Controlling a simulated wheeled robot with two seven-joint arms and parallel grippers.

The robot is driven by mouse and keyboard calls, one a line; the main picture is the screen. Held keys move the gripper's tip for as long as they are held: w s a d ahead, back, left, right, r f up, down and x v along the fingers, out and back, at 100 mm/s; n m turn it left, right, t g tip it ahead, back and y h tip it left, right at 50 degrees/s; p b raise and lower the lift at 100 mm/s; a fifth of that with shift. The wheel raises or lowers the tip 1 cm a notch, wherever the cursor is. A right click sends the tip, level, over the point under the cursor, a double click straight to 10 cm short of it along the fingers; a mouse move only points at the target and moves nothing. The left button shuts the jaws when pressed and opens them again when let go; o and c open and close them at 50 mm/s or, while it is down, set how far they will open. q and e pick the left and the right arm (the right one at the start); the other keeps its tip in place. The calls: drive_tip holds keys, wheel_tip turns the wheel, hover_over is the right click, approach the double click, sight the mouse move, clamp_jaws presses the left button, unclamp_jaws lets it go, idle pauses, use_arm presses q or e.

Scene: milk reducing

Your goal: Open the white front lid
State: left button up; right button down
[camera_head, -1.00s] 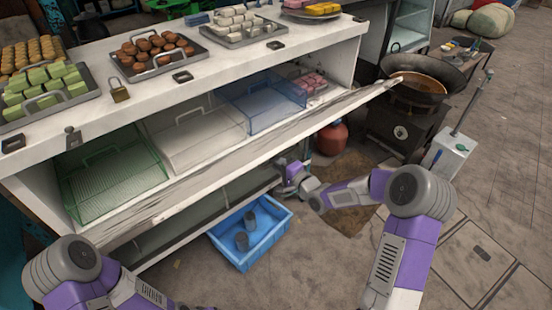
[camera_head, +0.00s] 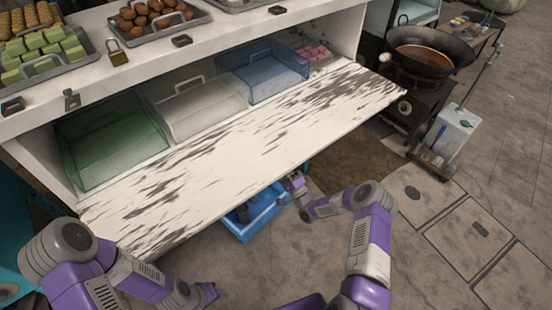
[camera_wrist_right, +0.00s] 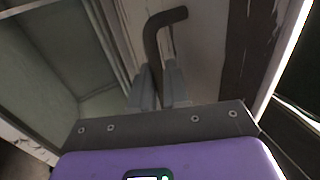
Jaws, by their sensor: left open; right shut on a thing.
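The white front lid (camera_head: 245,150) is a wide, worn panel with dark scuffs. In the head view it juts out from the stall front, below the opening with the trays. My right gripper (camera_head: 295,182) is at its outer edge in the head view, partly hidden. In the right wrist view my right gripper (camera_wrist_right: 158,90) is shut on a dark bent handle (camera_wrist_right: 152,42) by a pale worn panel. My left gripper (camera_head: 210,294) is open and empty at the bottom of the head view, apart from the lid.
Green (camera_head: 115,140), white (camera_head: 195,105) and blue (camera_head: 265,70) clear containers sit in the opening. Food trays stand on the counter (camera_head: 130,62). A blue bin (camera_head: 265,210) is partly hidden under the lid. A wok (camera_head: 430,55) stands at right. The paved floor (camera_head: 420,270) in front is clear.

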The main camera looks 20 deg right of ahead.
drive_tip(key=shift+w+a+r, duration=0.1)
drive_tip(key=shift+w+r, duration=0.1)
drive_tip(key=shift+w, duration=0.1)
drive_tip(key=c, duration=1.4)
unclamp_jaws()
drive_tip(key=shift+w, duration=0.1)
drive_tip(key=shift+o, duration=0.3)
drive_tip(key=shift+w+a+f, duration=0.1)
drive_tip(key=shift+w+f, duration=0.05)
drive_tip(key=shift+f, duration=0.1)
drive_tip(key=shift+s+d+f, duration=0.15)
drive_tip(key=shift+s+d, duration=0.05)
drive_tip(key=shift+s, duration=0.1)
drive_tip(key=p+v, duration=0.1)
drive_tip(key=v, duration=0.6)
drive_tip(key=shift+a+f, duration=0.1)
drive_tip(key=shift+a, duration=0.05)
